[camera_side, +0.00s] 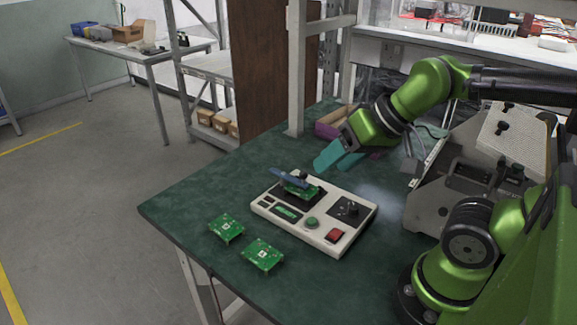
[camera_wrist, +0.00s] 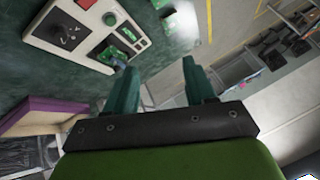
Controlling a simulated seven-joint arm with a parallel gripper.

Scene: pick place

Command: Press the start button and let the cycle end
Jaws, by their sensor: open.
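A cream test box (camera_side: 270,213) lies on the green table. It bears a round green button (camera_side: 312,222), a red switch (camera_side: 335,236), a green display (camera_side: 287,212) and a black knob (camera_side: 350,208). A green circuit board (camera_side: 299,190) sits in its far-left bay under a blue-grey bar; whether the bar touches the board I cannot tell. My gripper (camera_side: 337,158) is open and empty, with teal fingers, above and behind the box, apart from it. In the wrist view the fingers (camera_wrist: 160,80) are spread, and the green button (camera_wrist: 110,18) shows at upper left.
Two loose circuit boards, one (camera_side: 226,229) and another (camera_side: 263,255), lie on the table in front of the box. A purple-sided bin (camera_side: 328,130) stands at the table's back edge. A grey machine (camera_side: 440,190) stands to the right. The table's left part is clear.

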